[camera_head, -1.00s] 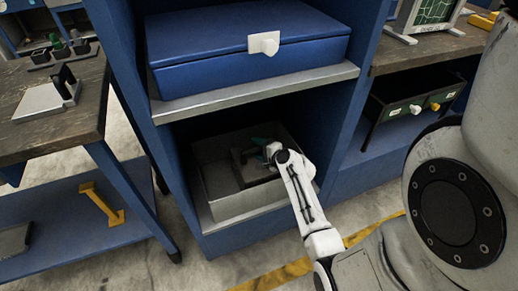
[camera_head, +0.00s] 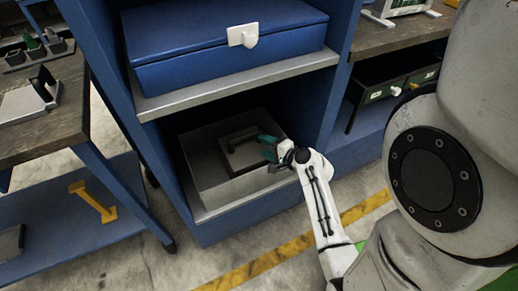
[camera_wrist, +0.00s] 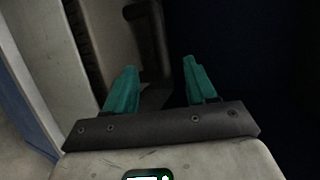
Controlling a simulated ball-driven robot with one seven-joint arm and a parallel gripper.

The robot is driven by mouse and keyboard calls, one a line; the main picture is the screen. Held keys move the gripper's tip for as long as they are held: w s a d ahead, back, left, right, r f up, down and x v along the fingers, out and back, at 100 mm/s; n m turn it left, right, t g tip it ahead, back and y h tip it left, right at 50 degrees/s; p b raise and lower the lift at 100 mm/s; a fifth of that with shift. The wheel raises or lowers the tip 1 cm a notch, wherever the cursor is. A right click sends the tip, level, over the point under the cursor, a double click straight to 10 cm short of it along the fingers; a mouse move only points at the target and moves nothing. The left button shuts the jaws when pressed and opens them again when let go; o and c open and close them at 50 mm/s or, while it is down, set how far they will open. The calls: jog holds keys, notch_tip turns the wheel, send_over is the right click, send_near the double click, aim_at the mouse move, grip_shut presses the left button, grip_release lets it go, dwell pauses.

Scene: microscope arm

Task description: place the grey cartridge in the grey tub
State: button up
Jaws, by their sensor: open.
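The grey tub (camera_head: 228,193) stands on the lower shelf of the blue cabinet. The grey cartridge (camera_head: 238,160), a dark block with a bar handle on top, lies inside the tub towards its right side. My gripper (camera_head: 267,147) is open and empty at the tub's right side, with its green fingers just right of the cartridge's handle and apart from it. In the wrist view the open fingers (camera_wrist: 158,72) have nothing between them; the cartridge (camera_wrist: 107,40) and its dark handle show ahead, partly in shadow.
A blue box (camera_head: 230,60) with a white handle sits on the shelf above. A workbench (camera_head: 45,130) on the left bears a light grey plate with a dark handle (camera_head: 28,105). A dark drawer (camera_head: 385,100) stands open on the right. Floor in front is clear.

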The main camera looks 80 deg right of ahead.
jog(key=w+a+f+n+g+y, duration=0.1)
jog(key=w+a+n+g+y, duration=0.2)
jog(key=a+n, duration=0.55)
jog(key=w+a+f+n+g+y, duration=0.1)
jog(key=w+a+n+y, duration=0.3)
jog(key=a, duration=0.7)
jog(key=s+a+r+n+g, duration=0.3)
jog(key=s+a+n+g, duration=0.4)
jog(key=s+a+n, duration=0.3)
jog(key=shift+a+r+n, duration=0.25)
jog(key=shift+n, duration=1)
jog(key=shift+w+r, duration=0.1)
